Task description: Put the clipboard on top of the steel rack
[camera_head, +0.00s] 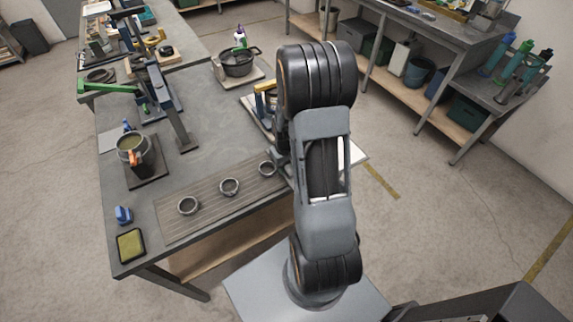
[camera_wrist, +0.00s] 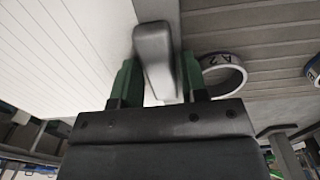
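In the wrist view, a white lined sheet (camera_wrist: 70,50) fills the left side, apparently the clipboard's face. A pale grey raised clip (camera_wrist: 155,55) stands between the green fingers of my gripper (camera_wrist: 160,82). The fingers press against both sides of the clip with no clear gap. In the head view my arm hides the gripper and most of what it holds. A white flat corner (camera_head: 357,154) shows just right of my arm and may be part of the clipboard. I cannot tell for sure which thing is the steel rack.
One ring marked A 2 (camera_wrist: 224,75) is close to my fingers. A pot (camera_head: 237,62) and clamp stand are farther back. A shelved bench (camera_head: 420,115) stands right across open floor.

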